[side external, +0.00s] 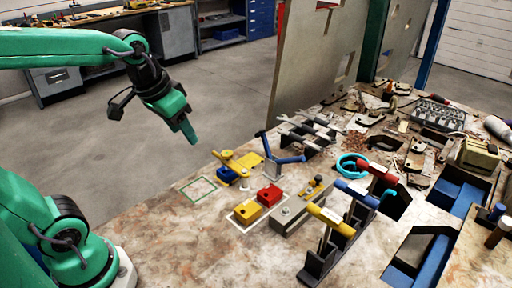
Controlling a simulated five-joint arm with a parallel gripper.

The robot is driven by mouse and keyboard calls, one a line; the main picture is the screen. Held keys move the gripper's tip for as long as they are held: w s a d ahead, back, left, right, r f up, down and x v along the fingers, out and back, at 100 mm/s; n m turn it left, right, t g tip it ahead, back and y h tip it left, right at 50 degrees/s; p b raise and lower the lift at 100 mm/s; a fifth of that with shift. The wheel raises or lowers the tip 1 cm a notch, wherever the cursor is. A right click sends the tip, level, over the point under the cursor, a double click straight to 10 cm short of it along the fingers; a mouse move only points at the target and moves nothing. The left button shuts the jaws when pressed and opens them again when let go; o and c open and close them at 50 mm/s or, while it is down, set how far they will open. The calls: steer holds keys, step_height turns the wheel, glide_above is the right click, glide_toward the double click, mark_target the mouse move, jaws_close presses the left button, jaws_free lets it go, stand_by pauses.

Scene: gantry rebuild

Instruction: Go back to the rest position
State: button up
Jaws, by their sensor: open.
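My gripper (187,128) hangs in the air at the upper left, past the table's far left edge, with the grey floor behind it in the picture. Its green fingers point down and to the right. The jaws are open and nothing shows between them. The gripper is apart from everything on the worktable (180,235). The gap between the fingers is hard to see from this side.
A red block (269,195) and a yellow block (247,212) sit in a white-outlined area. A green-outlined square (198,188) is empty. Tool stands with yellow (326,216), blue (357,193) and red (378,172) handles rise nearby. Tall panels (315,60) stand behind.

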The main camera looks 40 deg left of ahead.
steer(key=s+d+f+t, duration=0.1)
steer(key=s, duration=0.5)
steer(key=shift+d+f, duration=0.15)
steer(key=shift+d, duration=0.05)
